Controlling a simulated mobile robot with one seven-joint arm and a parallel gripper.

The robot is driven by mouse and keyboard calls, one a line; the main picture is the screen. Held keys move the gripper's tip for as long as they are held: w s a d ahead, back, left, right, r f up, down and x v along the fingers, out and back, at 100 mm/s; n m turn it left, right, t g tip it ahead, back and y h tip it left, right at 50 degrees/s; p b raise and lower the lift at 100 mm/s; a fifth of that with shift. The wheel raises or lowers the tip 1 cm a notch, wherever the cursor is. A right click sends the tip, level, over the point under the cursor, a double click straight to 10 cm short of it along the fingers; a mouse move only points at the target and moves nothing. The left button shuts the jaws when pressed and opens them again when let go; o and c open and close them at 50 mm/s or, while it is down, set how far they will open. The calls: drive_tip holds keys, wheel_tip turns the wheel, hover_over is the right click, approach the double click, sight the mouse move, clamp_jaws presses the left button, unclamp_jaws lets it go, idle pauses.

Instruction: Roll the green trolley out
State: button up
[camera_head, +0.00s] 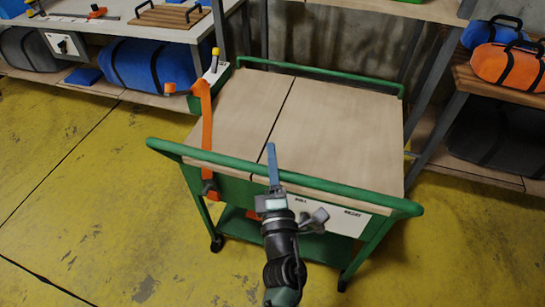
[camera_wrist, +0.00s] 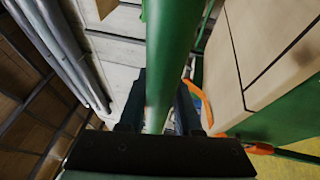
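The green trolley (camera_head: 175,150) stands in the middle of the head view, with a pale wooden top (camera_head: 340,120) and small wheels. An orange strap (camera_head: 207,130) crosses the left part of its top and hangs over the near side. My gripper (camera_head: 271,165) is at the trolley's near green handle bar (camera_head: 340,188), its fingers reaching across it. In the wrist view the bar (camera_wrist: 172,50) runs between my two dark fingers (camera_wrist: 161,105). Whether they squeeze it is unclear. A white panel (camera_head: 345,220) and a grey lever (camera_head: 313,217) are on the near side.
A workbench (camera_head: 130,25) with blue and grey bags below it is at the back left. A shelf (camera_head: 515,85) with orange and blue bags stands close at the right. Grey posts rise behind the trolley. The yellow floor (camera_head: 80,190) is clear in front and left.

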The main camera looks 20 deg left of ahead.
drive_tip(key=o, duration=0.3)
drive_tip(key=shift+s, duration=0.25)
drive_tip(key=shift+o, duration=0.2)
drive_tip(key=shift+w, duration=0.1)
drive_tip(key=v, duration=1.3)
drive_tip(key=shift+f, duration=0.1)
